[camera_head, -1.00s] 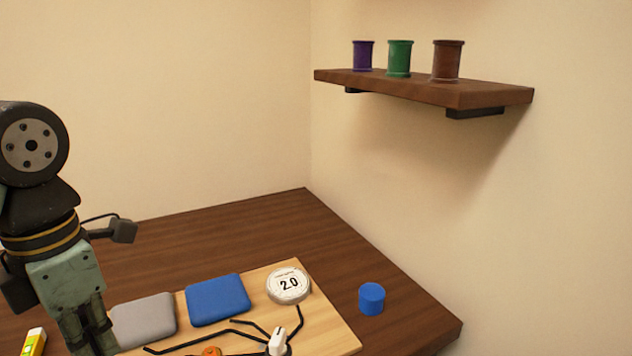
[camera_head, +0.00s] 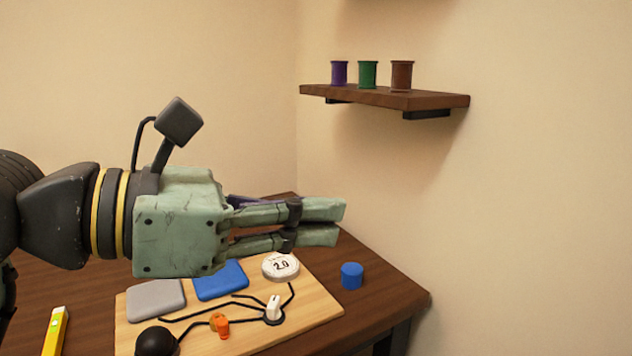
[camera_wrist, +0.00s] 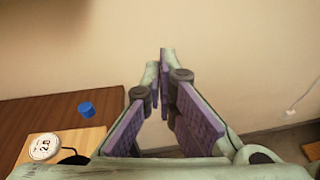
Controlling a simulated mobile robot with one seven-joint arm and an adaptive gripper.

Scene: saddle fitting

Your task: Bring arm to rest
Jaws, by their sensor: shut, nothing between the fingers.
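My gripper (camera_head: 335,222) is shut and empty. It is stretched out level in the head view, pointing right, and appears above the wooden board on the table. In the wrist view my gripper's fingers (camera_wrist: 160,62) meet at their tips with nothing between them, and the wall is beyond them. My forearm comes in from the left edge of the head view.
The board (camera_head: 318,300) holds a grey pad (camera_head: 156,300), a blue pad (camera_head: 222,281), a white disc marked 2.0 (camera_head: 281,266) and black cords. A blue cylinder (camera_head: 351,276) stands beside it. A wall shelf (camera_head: 385,97) bears three spools.

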